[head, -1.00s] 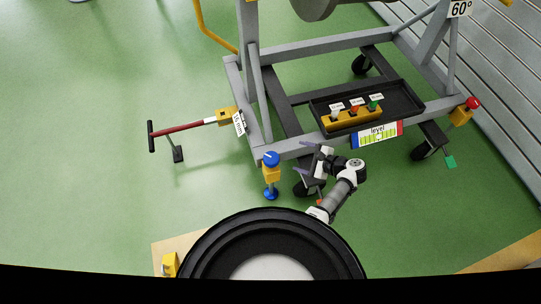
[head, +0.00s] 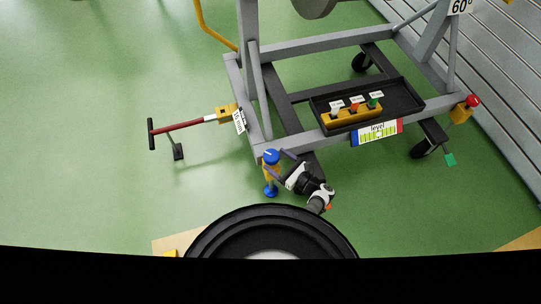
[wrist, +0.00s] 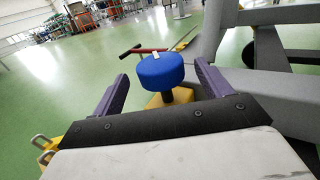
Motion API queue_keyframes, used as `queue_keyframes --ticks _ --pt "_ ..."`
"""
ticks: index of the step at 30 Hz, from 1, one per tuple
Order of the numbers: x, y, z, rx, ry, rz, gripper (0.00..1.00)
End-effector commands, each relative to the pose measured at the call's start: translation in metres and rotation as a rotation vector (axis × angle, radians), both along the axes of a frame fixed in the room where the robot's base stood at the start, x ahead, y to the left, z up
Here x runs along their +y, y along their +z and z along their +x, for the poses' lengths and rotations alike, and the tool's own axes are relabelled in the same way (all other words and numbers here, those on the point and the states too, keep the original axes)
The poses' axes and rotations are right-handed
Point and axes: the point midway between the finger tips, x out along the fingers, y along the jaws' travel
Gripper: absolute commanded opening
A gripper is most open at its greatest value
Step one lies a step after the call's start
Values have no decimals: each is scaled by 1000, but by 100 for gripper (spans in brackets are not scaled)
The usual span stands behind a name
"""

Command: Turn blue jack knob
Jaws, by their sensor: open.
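The blue jack knob (head: 271,157) tops a yellow jack (head: 270,173) with a blue foot (head: 271,190), at the near corner of the grey stand. In the wrist view the blue knob (wrist: 161,71) is a round disc with a white mark on top, on a dark stem above the yellow body. My gripper (head: 277,161) is open beside the knob, its fingers reaching toward it from the right in the head view. In the wrist view the two purple fingers (wrist: 161,88) lie left and right of the knob, with a gap on the left; contact on the right cannot be told.
The grey stand frame (head: 345,41) is close by. It carries a black tray (head: 402,98) and a level gauge (head: 378,133). A red-headed jack (head: 472,102) is at right, and a red tow bar (head: 185,127) sticks out left. Green floor is open at left.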

Motion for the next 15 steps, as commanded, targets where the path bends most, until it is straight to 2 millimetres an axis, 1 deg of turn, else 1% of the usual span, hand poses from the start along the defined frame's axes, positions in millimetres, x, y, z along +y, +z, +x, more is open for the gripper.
queue_keyframes --ticks 1,6,10,15 --pt "8 0 6 -1 3 1 77" --pt "24 -1 20 -1 2 -1 77" --pt "29 0 25 0 0 -1 77" --pt "30 0 26 0 -1 -1 77"
